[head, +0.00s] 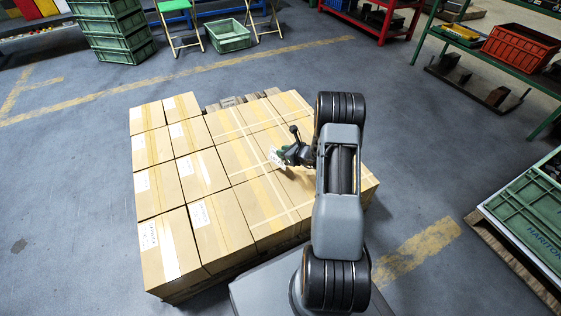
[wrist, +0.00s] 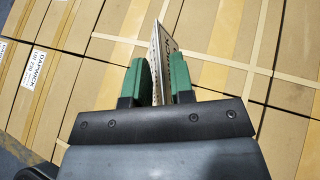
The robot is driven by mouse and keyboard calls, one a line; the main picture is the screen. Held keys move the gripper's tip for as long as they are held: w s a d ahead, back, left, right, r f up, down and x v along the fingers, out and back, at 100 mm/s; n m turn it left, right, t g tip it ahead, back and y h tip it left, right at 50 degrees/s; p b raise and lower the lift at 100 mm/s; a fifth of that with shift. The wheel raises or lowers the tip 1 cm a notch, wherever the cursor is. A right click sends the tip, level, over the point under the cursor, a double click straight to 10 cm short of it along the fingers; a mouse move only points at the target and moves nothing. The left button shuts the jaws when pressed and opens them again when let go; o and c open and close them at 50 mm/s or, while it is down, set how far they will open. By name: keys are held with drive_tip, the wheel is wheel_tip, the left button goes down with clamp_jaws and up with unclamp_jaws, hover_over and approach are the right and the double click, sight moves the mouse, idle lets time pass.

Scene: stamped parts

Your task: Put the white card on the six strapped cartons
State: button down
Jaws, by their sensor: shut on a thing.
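My gripper (head: 286,155) is over the right half of a block of cartons, and its green fingers (wrist: 165,80) are shut on the white card (wrist: 163,45). The card stands on edge between the fingers in the wrist view, and its printed face shows only at a slant. In the head view part of the white card (head: 275,158) shows beside the fingers. The strapped cartons (head: 256,195), with pale straps crossing their tops, lie under and around the gripper. My arm hides some of them. I cannot tell whether the card touches a carton.
Unstrapped cartons (head: 160,191) with white labels fill the left of the block. A pallet edge (head: 232,101) shows behind it. Green crates (head: 115,30), a red trolley (head: 375,18) and a bench (head: 500,60) stand farther back. Open floor (head: 60,170) lies to the left.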

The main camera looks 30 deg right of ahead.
drive_tip(key=shift+w+f+b, duration=0.5)
drive_tip(key=shift+w+f, duration=0.55)
drive_tip(key=shift+f, duration=0.25)
drive_tip(key=f, duration=0.1)
drive_tip(key=f+b, duration=0.2)
drive_tip(key=shift+w+d+f, duration=0.1)
drive_tip(key=shift+w+f, duration=0.15)
drive_tip(key=shift+f, duration=0.1)
drive_tip(key=shift+r, duration=0.1)
drive_tip(key=c, duration=1)
unclamp_jaws()
drive_tip(key=shift+r, duration=0.1)
